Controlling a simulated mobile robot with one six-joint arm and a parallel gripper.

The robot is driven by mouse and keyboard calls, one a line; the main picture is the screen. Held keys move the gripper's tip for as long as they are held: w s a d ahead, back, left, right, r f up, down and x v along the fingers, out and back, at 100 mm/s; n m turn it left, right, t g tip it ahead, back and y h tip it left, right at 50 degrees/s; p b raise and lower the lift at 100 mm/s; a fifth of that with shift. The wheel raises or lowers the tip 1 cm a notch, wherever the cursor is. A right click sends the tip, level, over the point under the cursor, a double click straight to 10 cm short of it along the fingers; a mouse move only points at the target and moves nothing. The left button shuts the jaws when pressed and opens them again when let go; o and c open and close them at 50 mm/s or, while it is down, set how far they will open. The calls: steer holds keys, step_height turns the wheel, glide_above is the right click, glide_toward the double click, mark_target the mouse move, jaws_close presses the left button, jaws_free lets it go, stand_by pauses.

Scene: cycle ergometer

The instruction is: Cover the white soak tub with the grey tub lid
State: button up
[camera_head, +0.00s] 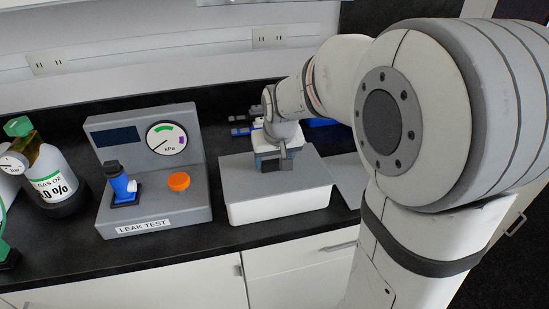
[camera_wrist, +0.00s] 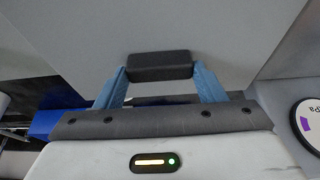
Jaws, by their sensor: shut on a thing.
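The white soak tub (camera_head: 280,209) stands on the dark counter, with its front and side walls showing. The flat grey tub lid (camera_head: 308,178) lies over the tub's top, roughly lined up with its walls, and hides the inside. I cannot tell whether it is fully seated all round. My gripper (camera_head: 273,159) points down over the lid's middle. In the wrist view the lid (camera_wrist: 210,30) fills the upper part. The blue fingers of my gripper (camera_wrist: 160,73) are shut on the lid's dark handle (camera_wrist: 159,65).
A grey leak test stand (camera_head: 160,215) with a gauge, a blue fitting (camera_head: 120,185) and an orange knob (camera_head: 179,181) stands close left of the tub. A gas bottle (camera_head: 55,180) is farther left. Blue items (camera_head: 240,130) lie behind the tub. A grey flat surface (camera_head: 347,178) is at right.

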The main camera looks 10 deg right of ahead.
steer(key=o, duration=1.1)
steer(key=shift+r, duration=0.1)
steer(key=s+v, duration=0.1)
steer(key=v, duration=0.7)
steer(key=s+f, duration=0.3)
steer(key=s, duration=0.5)
steer(key=s+f+g, duration=0.1)
steer(key=s+f, duration=0.2)
steer(key=s, duration=0.6)
steer(key=shift+d+f, duration=0.4)
